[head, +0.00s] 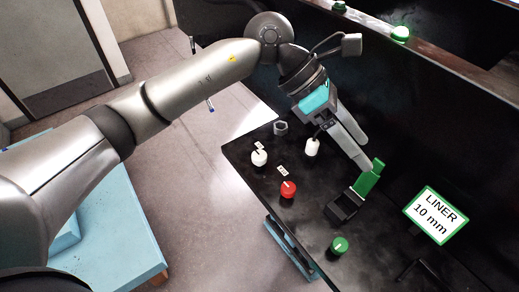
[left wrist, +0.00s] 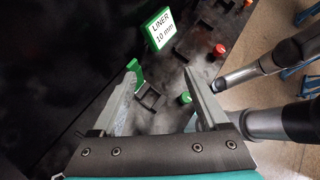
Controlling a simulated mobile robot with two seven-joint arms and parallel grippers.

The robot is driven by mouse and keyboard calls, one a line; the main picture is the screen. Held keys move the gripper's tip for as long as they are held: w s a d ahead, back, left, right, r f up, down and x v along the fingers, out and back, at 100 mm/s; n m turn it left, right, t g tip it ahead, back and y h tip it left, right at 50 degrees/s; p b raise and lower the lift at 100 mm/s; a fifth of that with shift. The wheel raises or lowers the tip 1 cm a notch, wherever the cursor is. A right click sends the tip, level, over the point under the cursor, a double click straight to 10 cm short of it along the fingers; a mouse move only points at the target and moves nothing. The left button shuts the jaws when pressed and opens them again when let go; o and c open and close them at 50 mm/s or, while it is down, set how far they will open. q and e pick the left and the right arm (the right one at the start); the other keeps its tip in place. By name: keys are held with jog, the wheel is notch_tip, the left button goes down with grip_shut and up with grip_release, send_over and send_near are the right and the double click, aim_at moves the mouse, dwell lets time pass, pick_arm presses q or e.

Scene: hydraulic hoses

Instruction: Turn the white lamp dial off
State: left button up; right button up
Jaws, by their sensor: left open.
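A white dial (head: 259,158) with a dark pointer line stands on the black tabletop in the head view, near its left edge, with a small label beside it. My left gripper (head: 366,157) is open and empty, to the right of the white dial and close to an upright green plate (head: 369,178). I do not make out the white dial in the left wrist view. My right gripper is not in view.
A white cylindrical piece (head: 312,147) stands beside my left gripper's fingers. A grey hex nut (head: 281,128) lies at the back edge. A black block (head: 344,205) adjoins the green plate. A "LINER 10 mm" sign (head: 437,214) stands at right. A green lamp (head: 400,34) sits on the rear ledge.

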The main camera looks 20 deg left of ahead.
pick_arm(q)
jog(key=w+a+f+t+y, duration=0.1)
jog(key=w+a+y, duration=0.1)
jog(key=a+y, duration=0.15)
jog(key=w+a+f+y, duration=0.1)
jog(key=w+a+y, duration=0.1)
jog(key=a, duration=0.3)
jog(key=r+y, duration=0.1)
jog(key=y, duration=0.3)
send_over(259, 155)
jog(key=shift+t, duration=0.4)
notch_tip(259, 155, down, 15)
jog(key=shift+r+p, duration=0.1)
jog(key=shift+p, duration=0.65)
jog(key=shift+c, duration=0.3)
grip_shut()
